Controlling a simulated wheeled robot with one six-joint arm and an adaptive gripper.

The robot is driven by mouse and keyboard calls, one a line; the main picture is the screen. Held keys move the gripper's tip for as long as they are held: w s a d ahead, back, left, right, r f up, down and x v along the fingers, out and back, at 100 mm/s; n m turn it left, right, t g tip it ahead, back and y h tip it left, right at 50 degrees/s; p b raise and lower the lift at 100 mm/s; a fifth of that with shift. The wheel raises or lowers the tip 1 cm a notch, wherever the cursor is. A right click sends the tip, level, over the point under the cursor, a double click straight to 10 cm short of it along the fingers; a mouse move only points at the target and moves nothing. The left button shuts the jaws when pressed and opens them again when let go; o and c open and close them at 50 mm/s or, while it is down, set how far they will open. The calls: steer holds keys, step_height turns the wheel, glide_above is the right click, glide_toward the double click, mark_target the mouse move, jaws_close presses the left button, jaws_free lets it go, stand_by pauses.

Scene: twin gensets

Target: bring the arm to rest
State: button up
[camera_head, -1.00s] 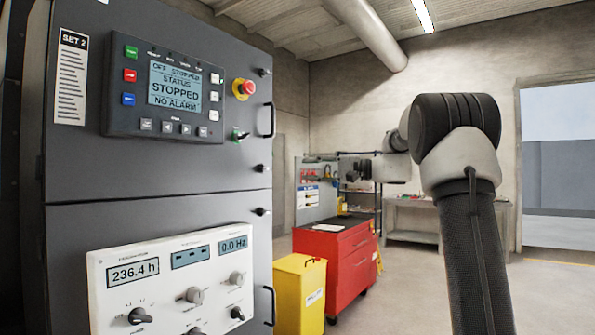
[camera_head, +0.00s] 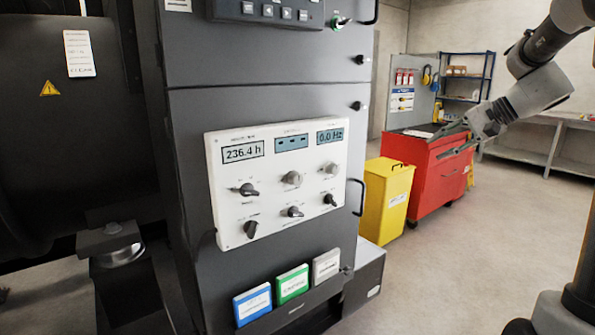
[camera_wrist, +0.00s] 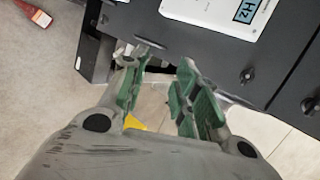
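My gripper (camera_head: 450,138) is at the upper right in the head view, in front of the red tool cart, with its fingers pointing left. In the wrist view its two green-padded fingers (camera_wrist: 168,98) stand apart with nothing between them. My arm reaches in from the right edge of the head view, clear of the cabinet.
A dark control cabinet (camera_head: 195,290) with a white meter panel (camera_head: 272,215) stands at centre. A yellow bin (camera_head: 385,200) and a red tool cart (camera_head: 435,185) stand right of it. A bench (camera_head: 545,130) is at the back. The right floor is clear.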

steer(key=s+f+n+h, duration=0.2)
steer(key=s, duration=0.8)
steer(key=s+a+f+n+g+h, duration=0.1)
steer(key=s+f+n+h, duration=0.1)
steer(key=s, duration=0.7)
steer(key=s+f+n+h, duration=0.2)
steer(key=s+n+h, duration=0.2)
steer(key=s, duration=0.6)
steer(key=shift+s+a+f+g, duration=0.3)
steer(key=shift+s+f+g, duration=0.05)
steer(key=shift+f+g, duration=0.05)
